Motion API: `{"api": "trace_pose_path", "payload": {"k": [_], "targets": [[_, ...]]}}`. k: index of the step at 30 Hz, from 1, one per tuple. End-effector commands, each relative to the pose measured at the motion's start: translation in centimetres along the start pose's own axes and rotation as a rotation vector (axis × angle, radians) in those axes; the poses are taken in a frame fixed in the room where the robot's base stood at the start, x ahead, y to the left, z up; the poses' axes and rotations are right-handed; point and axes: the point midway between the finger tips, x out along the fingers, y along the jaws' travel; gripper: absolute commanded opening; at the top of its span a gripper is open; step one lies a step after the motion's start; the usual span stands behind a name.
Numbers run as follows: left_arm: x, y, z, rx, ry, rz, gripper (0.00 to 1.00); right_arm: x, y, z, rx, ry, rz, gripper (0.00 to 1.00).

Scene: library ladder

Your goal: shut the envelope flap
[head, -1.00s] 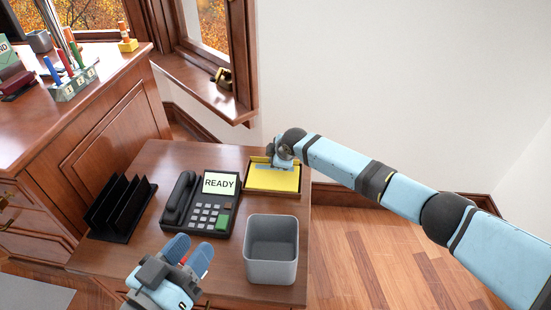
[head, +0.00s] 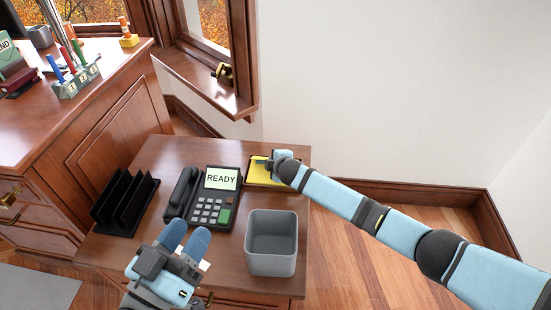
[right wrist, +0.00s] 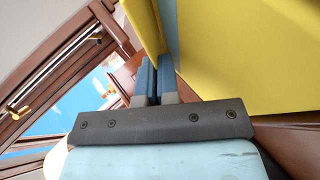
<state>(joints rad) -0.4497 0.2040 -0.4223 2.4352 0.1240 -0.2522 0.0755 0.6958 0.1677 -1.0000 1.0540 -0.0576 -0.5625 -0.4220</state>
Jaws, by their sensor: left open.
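The yellow envelope (head: 259,174) lies in a shallow dark-edged tray at the far right of the small desk. My right gripper (head: 274,165) is over it and hides much of it, so I cannot tell how the flap stands in the head view. In the right wrist view the envelope (right wrist: 245,60) fills the upper right, with a blue-grey strip along it. My right gripper's fingers (right wrist: 157,72) are close together with their tips at the yellow edge beside that strip; whether paper is between them is unclear. My left gripper (head: 184,243) is open and empty near the desk's front.
A telephone (head: 208,200) reading READY stands mid-desk, left of the envelope. A grey bin (head: 271,262) stands in front of the envelope, right of my left gripper. A black file rack (head: 124,203) is at the left. A window sill (head: 205,88) juts out behind.

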Motion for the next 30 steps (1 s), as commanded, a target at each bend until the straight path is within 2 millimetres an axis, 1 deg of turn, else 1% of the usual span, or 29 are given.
{"api": "trace_pose_path", "payload": {"k": [1,3,13,14,15,17,30], "targets": [[-0.02,-0.07,0.35,0.0,-0.007,0.001,0.43,0.07,-0.37,-0.03,-0.005,0.002,0.013,0.0],[-0.02,-0.08,0.46,0.0,-0.012,0.001,0.43,0.03,-0.37,0.0,-0.01,0.001,0.027,0.0],[-0.02,-0.05,0.47,-0.002,-0.017,0.001,0.43,-0.02,-0.26,0.04,-0.015,-0.001,0.035,0.0],[-0.02,-0.05,0.46,-0.002,-0.017,0.001,0.43,-0.02,-0.26,0.04,-0.015,-0.001,0.035,0.04],[-0.02,-0.05,0.46,-0.002,-0.017,0.001,0.43,-0.02,-0.26,0.04,-0.015,-0.001,0.035,0.13],[-0.02,-0.05,0.46,-0.002,-0.017,0.001,0.43,-0.02,-0.25,0.05,-0.015,-0.001,0.035,0.27],[0.06,-0.11,0.23,0.002,-0.017,0.002,0.43,-0.03,-0.15,0.04,-0.009,-0.001,0.018,0.28]]}}
